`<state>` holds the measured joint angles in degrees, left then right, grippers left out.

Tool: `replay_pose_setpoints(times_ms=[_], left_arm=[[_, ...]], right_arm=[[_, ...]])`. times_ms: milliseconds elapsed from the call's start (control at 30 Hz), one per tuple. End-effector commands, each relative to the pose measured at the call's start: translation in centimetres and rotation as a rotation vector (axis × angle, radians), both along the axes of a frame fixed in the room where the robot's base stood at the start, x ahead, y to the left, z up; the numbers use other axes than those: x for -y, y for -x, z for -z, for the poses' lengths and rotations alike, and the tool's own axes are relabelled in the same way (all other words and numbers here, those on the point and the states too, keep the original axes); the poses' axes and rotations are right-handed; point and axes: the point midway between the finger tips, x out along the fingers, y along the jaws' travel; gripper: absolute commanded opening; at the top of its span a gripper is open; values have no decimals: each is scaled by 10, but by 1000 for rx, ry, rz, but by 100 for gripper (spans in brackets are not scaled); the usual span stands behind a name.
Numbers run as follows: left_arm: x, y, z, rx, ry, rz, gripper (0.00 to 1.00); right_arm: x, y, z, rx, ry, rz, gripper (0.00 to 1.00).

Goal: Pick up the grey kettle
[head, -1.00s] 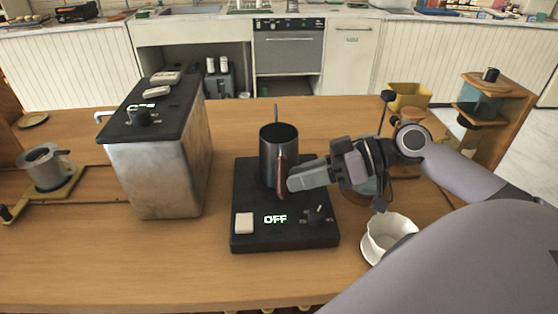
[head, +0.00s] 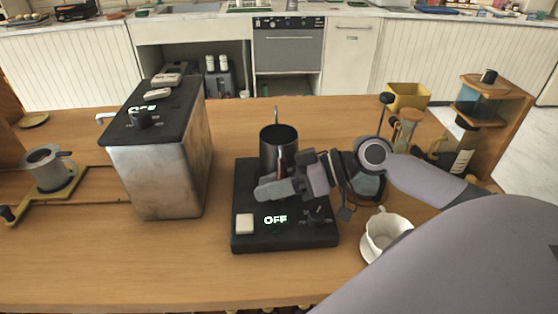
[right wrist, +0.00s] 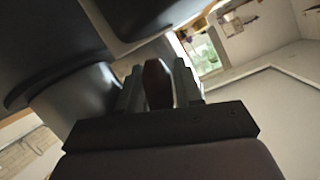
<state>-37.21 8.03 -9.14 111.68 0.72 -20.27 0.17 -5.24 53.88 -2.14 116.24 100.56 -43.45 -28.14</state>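The grey kettle (head: 277,145) stands upright on a black scale-like base (head: 262,229) that reads OFF. Its dark red-brown handle (right wrist: 157,84) faces my right gripper. My right gripper (head: 275,187) is at the near right side of the kettle, its fingers around the handle. In the right wrist view the handle lies between the two fingers, with narrow gaps beside it, so the gripper looks open. The kettle's grey body (right wrist: 72,98) shows there at the left. My left gripper is not in view.
A metal machine with a black top (head: 158,165) stands left of the base. A white cup on a saucer (head: 385,232) stands at the right, close under my right arm. A grey pitcher (head: 46,167) is at far left. The front left of the table is clear.

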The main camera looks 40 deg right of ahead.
Motion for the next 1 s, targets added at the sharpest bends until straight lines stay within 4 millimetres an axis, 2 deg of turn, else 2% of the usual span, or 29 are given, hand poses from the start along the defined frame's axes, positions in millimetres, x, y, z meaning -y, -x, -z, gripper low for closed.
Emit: replay_pose_setpoints(times_ms=[167, 200, 267, 300, 767, 867, 1000], left_arm=[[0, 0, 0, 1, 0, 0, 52], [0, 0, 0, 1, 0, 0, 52], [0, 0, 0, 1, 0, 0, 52], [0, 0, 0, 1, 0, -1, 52], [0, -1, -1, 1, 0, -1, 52], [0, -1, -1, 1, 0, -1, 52], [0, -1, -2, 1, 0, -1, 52]], right_arm=[[0, 0, 0, -1, -1, 0, 35], [0, 0, 0, -1, -1, 0, 22], [0, 0, 0, -1, -1, 0, 2], [0, 0, 0, -1, -1, 0, 0], [0, -1, -9, 6, 0, 0, 0], [0, -1, -18, 7, 1, 0, 0], [0, -1, -45, 11, 2, -1, 0]])
